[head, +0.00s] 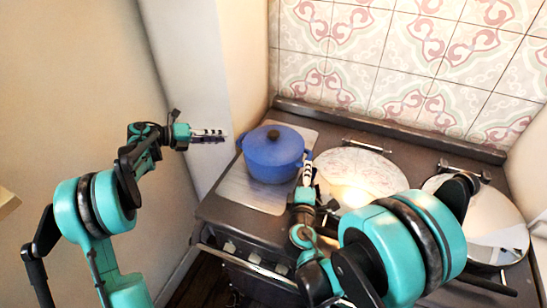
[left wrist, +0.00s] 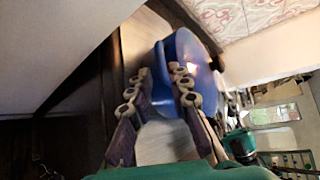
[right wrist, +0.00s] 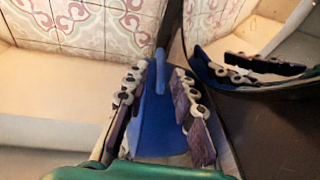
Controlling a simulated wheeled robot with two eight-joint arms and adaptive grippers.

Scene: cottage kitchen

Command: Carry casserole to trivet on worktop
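The blue casserole (head: 272,155) with its dark lid knob stands upright on a pale metal plate at the stove's left end. My left gripper (head: 226,136) is open, to the left of the casserole and apart from it. In the left wrist view the casserole (left wrist: 187,62) and its side handle (left wrist: 160,62) lie ahead of the spread fingers. My right gripper (head: 308,165) is open close to the casserole's right side. In the right wrist view the casserole's handle (right wrist: 160,68) shows between the spread fingers; contact cannot be told. I see no trivet.
The dark stove top (head: 215,210) has two shiny round covers, one in the middle (head: 360,175) and one at right (head: 495,215). A tiled wall (head: 400,60) rises behind, and a pale wall panel (head: 195,80) stands at left.

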